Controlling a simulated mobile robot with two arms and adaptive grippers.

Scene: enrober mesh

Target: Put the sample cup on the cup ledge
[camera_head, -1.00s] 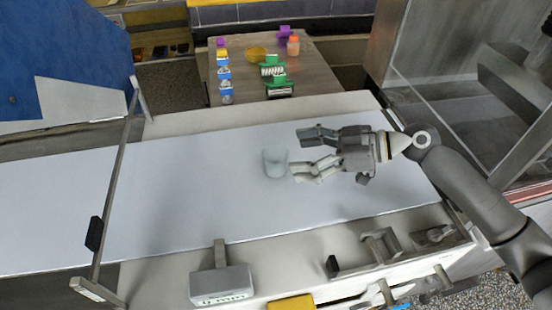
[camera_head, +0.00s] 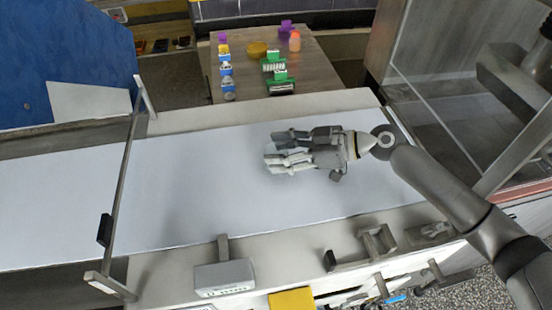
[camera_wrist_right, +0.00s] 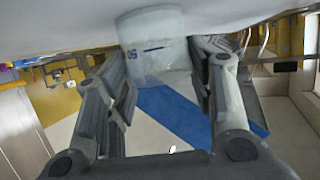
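My right gripper (camera_head: 272,149) reaches in from the right, low over the white belt (camera_head: 200,185). In the right wrist view, the pale, see-through sample cup (camera_wrist_right: 156,45) with a small blue mark stands between the fingers of the right gripper (camera_wrist_right: 162,65). The finger pads lie against both of its sides, and it seems to be shut on the cup. The cup's base is at the white surface at the top of that view. In the head view the fingers hide most of the cup. I cannot tell which part is the cup ledge. My left gripper is not in view.
A grey box (camera_head: 224,278) and a bracket (camera_head: 375,243) sit along the belt's front edge, with a yellow block (camera_head: 292,300) below. A thin rail (camera_head: 120,190) crosses the belt at left. Behind, a wooden table (camera_head: 335,75) holds small coloured items. The belt's left side is clear.

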